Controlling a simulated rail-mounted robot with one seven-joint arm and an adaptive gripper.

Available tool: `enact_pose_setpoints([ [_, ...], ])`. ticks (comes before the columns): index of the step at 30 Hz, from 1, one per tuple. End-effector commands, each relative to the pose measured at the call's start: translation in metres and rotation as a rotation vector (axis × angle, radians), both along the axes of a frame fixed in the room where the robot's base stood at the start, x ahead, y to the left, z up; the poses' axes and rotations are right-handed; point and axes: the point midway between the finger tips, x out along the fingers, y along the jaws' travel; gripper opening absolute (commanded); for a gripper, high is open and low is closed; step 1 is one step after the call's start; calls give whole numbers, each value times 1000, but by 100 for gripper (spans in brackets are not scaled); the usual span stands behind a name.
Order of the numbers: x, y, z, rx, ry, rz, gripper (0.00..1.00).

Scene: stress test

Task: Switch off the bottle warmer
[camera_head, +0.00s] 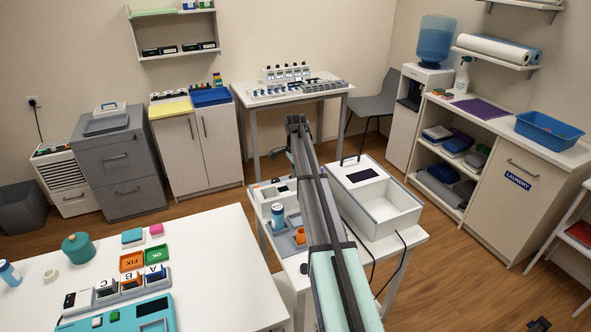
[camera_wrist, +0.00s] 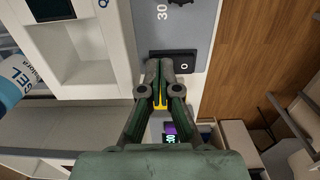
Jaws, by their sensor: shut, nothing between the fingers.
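In the wrist view, a black rocker switch (camera_wrist: 184,66) with a white ring mark sits on a grey panel (camera_wrist: 205,35) at the edge of a white device (camera_wrist: 115,45). I take this device to be the bottle warmer; no name on it is readable. A "30" and part of a black knob show above the switch. My gripper (camera_wrist: 160,66) is shut and empty, its fingertips over the switch's left part. I cannot tell whether they touch it. In the head view my arm hides the gripper and the switch.
A white table (camera_head: 215,260) with labelled blocks is at the left.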

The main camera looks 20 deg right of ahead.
Motion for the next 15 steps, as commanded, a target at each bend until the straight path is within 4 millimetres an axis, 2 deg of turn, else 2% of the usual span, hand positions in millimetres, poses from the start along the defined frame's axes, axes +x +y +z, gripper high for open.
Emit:
enact_pose_setpoints([
  [8, 0, 0, -1, 0, -1, 0, 0],
  [14, -4, 1, -11, 0, -57, 0, 0],
  [15, -1, 0, -6, 0, -53, 1, 0],
])
